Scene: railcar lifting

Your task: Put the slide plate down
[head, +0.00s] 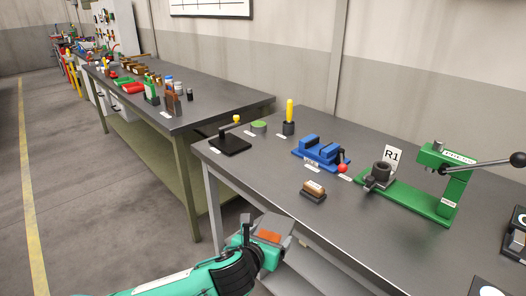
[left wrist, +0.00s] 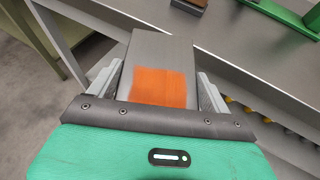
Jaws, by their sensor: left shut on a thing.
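The slide plate (left wrist: 160,52) is a flat grey metal plate with an orange patch on its face. My left gripper (left wrist: 160,88) is shut on it, with one finger at each side edge in the left wrist view. In the head view the plate (head: 283,222) shows at the end of my left arm, at bottom centre, in front of the near edge of the right workbench (head: 340,235). Whether it touches the bench edge cannot be told. My right gripper is not in view.
On the bench stand a brown block on a dark base (head: 313,191), a blue vise (head: 321,151), a green press (head: 440,185) with an R1 sign (head: 392,157), a black plate with a handle (head: 231,145) and a yellow-handled tool (head: 289,117). The front left bench top is clear.

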